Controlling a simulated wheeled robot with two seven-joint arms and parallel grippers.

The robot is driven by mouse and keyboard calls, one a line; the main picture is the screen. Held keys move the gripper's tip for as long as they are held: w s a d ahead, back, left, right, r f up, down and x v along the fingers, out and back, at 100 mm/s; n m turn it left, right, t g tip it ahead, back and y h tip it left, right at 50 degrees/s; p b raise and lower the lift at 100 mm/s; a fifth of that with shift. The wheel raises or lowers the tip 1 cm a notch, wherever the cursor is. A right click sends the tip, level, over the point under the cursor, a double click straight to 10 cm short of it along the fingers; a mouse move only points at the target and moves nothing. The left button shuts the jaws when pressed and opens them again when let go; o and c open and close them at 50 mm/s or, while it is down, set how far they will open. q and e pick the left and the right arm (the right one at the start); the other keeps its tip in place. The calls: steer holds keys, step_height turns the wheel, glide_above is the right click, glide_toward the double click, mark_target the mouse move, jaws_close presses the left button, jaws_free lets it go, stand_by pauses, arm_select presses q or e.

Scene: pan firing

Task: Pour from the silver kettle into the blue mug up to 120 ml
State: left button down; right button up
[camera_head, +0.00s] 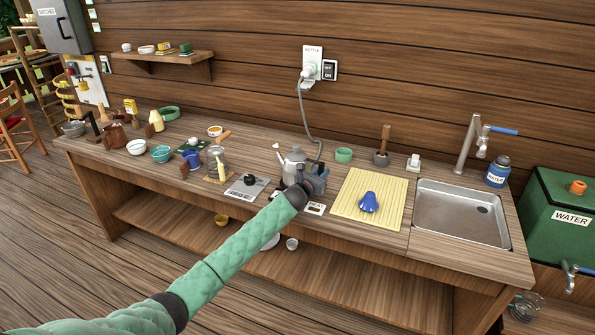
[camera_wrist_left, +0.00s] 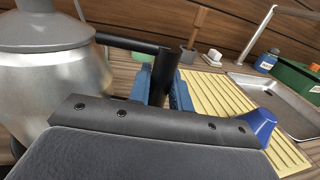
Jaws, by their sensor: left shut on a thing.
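The silver kettle (camera_head: 294,160) stands near the middle of the counter, upright, with its black lid knob on top. My left gripper (camera_head: 316,178) is at its right side, its arm crossing the front. In the left wrist view the kettle's silver body (camera_wrist_left: 65,70) fills the left, and its black handle (camera_wrist_left: 140,45) runs between the blue fingers (camera_wrist_left: 168,88), which are shut on it. Whether the kettle's bottom touches its base is hidden. A blue mug (camera_head: 193,159) stands further left on the counter. My right gripper is not in view.
A grey plate with a black knob (camera_head: 248,181) and a glass vessel (camera_head: 217,160) lie between mug and kettle. A blue cone-shaped piece (camera_head: 369,202) sits on the yellow slatted mat (camera_head: 348,186), right of the kettle. A cord (camera_head: 303,112) hangs behind the kettle; the sink (camera_head: 460,222) is further right.

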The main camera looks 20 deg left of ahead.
arm_select(q)
steer(key=shift+r, duration=0.25)
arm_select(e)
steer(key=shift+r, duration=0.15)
